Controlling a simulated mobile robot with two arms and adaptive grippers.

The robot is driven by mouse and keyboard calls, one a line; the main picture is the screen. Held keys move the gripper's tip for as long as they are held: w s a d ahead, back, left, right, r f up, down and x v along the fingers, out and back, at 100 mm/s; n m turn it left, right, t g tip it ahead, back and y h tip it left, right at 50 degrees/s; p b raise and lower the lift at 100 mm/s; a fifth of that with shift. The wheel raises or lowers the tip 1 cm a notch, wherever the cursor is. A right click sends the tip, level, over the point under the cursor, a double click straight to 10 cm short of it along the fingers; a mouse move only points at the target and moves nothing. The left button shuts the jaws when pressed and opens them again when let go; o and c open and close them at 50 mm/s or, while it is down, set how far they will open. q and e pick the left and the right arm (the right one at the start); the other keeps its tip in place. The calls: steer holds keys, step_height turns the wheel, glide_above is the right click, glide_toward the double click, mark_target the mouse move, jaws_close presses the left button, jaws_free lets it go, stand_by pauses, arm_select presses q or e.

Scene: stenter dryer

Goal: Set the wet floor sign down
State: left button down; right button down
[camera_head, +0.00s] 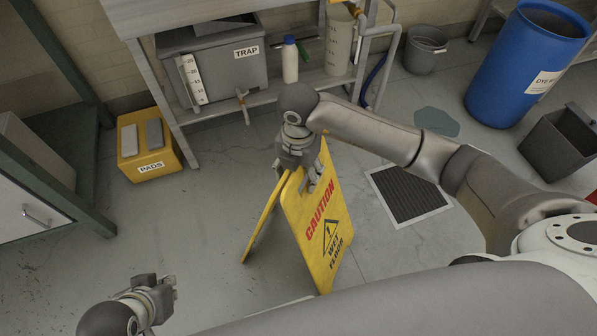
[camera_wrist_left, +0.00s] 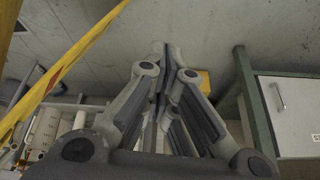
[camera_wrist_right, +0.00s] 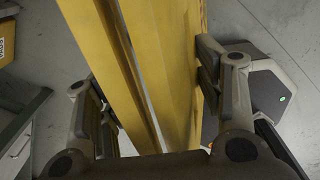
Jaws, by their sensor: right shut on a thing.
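The yellow wet floor sign (camera_head: 322,228) stands upright in the head view with its two panels spread apart at the bottom. Its front panel reads "CAUTION WET FLOOR". My right gripper (camera_head: 298,172) is shut on the sign's top edge. In the right wrist view the yellow panels (camera_wrist_right: 165,60) run between the fingers (camera_wrist_right: 150,95). I cannot tell whether the sign's lower edges touch the floor. My left gripper (camera_head: 158,293) is low at the left front, apart from the sign. Its fingers (camera_wrist_left: 165,60) are closed together and empty, with a yellow sign edge (camera_wrist_left: 65,65) to the left.
A floor drain grate (camera_head: 410,193) and a puddle (camera_head: 437,122) lie right of the sign. A yellow PADS box (camera_head: 150,170), a bench with a TRAP tank (camera_head: 225,65), a blue drum (camera_head: 525,65) and a grey bin (camera_head: 560,145) stand around. Floor left of the sign is clear.

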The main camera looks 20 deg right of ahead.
arm_select(q)
steer(key=shift+w+r, duration=0.1)
steer(key=shift+w, duration=0.1)
arm_select(e)
steer(key=shift+c, duration=1.9)
jaws_free()
arm_select(q)
steer(key=shift+s+a+g+p, duration=0.15)
steer(key=shift+s+g+p, duration=0.2)
steer(key=shift+s+p, duration=0.35)
steer(key=shift+s+a+g+p, duration=0.15)
steer(key=shift+s+g+p, duration=0.3)
steer(key=shift+p, duration=0.3)
arm_select(e)
step_height(320, 180, up, 12)
